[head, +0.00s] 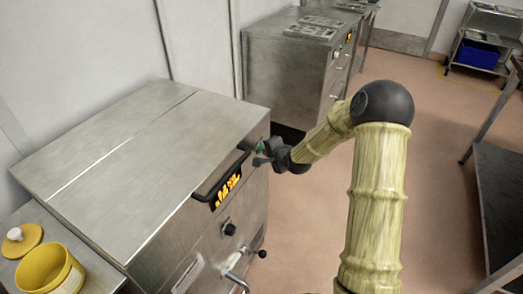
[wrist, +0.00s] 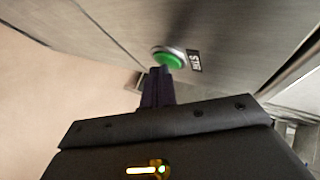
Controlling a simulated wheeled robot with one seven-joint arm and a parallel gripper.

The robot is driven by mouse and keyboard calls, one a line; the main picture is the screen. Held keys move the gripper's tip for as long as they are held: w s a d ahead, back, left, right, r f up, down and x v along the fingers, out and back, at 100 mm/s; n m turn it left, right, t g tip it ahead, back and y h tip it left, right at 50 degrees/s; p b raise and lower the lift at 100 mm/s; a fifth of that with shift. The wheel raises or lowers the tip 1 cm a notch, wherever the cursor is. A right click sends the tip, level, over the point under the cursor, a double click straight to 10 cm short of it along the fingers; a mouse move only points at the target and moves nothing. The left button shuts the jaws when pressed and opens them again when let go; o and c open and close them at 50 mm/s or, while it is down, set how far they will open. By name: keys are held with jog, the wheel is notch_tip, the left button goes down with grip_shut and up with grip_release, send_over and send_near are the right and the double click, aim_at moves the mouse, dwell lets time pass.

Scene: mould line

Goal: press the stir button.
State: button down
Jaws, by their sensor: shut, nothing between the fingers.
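The stir button is a round green button (wrist: 168,59) in a metal ring on the steel machine's front, with a small dark label (wrist: 194,61) beside it in the wrist view. A bit of the green button (head: 261,147) also shows in the head view, near the machine's far front corner. My gripper (wrist: 160,71) is shut and empty, and its fingertips overlap the button's lower edge in the wrist view. I cannot tell whether they touch it. In the head view my gripper (head: 262,160) is right at the machine front, just below the green.
The steel machine (head: 150,160) has a black handle, a lit orange display (head: 227,187), a black knob (head: 229,229) and a lever. A yellow pot (head: 50,272) stands at the lower left. Another machine (head: 290,70) is behind. The floor to the right is clear up to a table (head: 497,200).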

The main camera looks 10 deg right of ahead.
jog(key=shift+s+d, duration=0.55)
jog(key=shift+d, duration=0.1)
jog(key=shift+d+p, duration=0.1)
jog(key=shift+p, duration=0.2)
jog(key=s+d, duration=0.1)
jog(key=d, duration=0.1)
jog(key=s+d+p, duration=0.1)
jog(key=s+d, duration=0.1)
dwell(0.5)
dwell(0.6)
